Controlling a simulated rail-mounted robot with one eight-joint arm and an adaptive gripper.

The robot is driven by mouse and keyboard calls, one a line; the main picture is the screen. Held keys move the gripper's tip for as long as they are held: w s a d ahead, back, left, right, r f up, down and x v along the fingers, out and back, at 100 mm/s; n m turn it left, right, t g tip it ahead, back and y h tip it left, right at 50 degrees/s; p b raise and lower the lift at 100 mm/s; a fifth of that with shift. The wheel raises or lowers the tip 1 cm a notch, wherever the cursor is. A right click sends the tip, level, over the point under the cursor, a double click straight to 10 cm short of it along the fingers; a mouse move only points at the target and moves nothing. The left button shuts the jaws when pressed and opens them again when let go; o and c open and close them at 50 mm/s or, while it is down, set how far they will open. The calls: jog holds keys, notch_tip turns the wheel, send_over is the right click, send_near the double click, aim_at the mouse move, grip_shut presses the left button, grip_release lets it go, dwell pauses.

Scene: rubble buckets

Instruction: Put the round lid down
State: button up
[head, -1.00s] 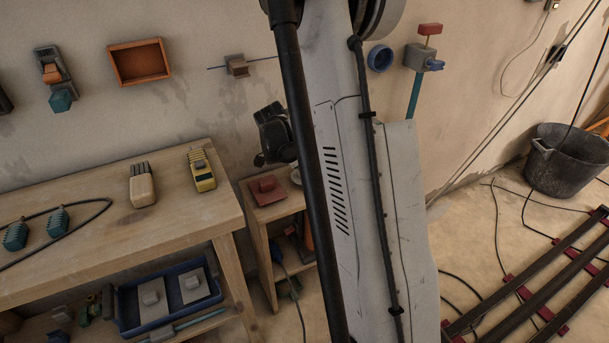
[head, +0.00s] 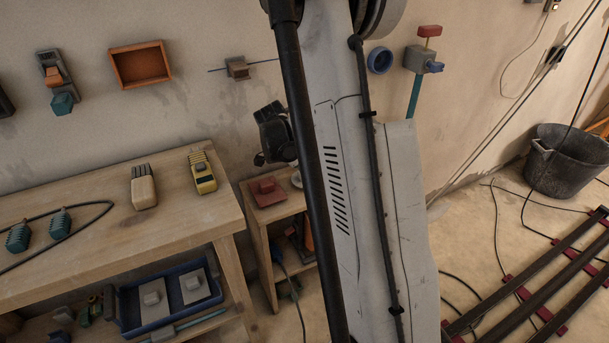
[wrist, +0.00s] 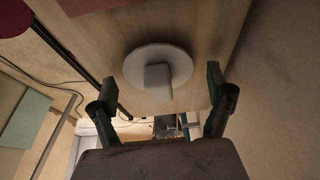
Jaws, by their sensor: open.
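The round lid (wrist: 185,61) is a pale grey disc with a blocky knob (wrist: 158,76). In the wrist view it lies flat on the wooden top of a small stand (wrist: 205,25), near its edge. My gripper (wrist: 161,76) is open, one finger to each side of the knob, with clear gaps; neither finger visibly touches the lid. In the head view only a pale sliver of the lid (head: 296,178) shows beside my arm, which hides the rest.
A red square lid (head: 267,191) lies on the same small stand (head: 257,228), left of the round lid. A wooden workbench (head: 110,240) stands to the left with tools on top and a blue tray (head: 130,317) below. A black bucket (head: 565,170) stands far right.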

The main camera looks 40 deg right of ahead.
jog(key=p+v, duration=0.3)
jog(key=v, duration=0.9)
jog(key=s+a+r+n+t+y, duration=0.1)
jog(key=s+a+r+n+t, duration=0.4)
jog(key=a+r+n, duration=0.8)
jog(key=s+a+n+t+y, duration=0.3)
jog(key=s+a+n, duration=0.5)
jog(key=s+a, duration=0.4)
jog(key=a, duration=0.3)
jog(key=shift+s+r+t, duration=0.25)
jog(key=shift+s+t, duration=0.05)
jog(key=shift+s, duration=0.05)
notch_tip(320, 180, up, 10)
jog(key=p, duration=1)
notch_tip(320, 180, down, 9)
jog(key=b, duration=0.8)
jog(key=shift+b, duration=0.35)
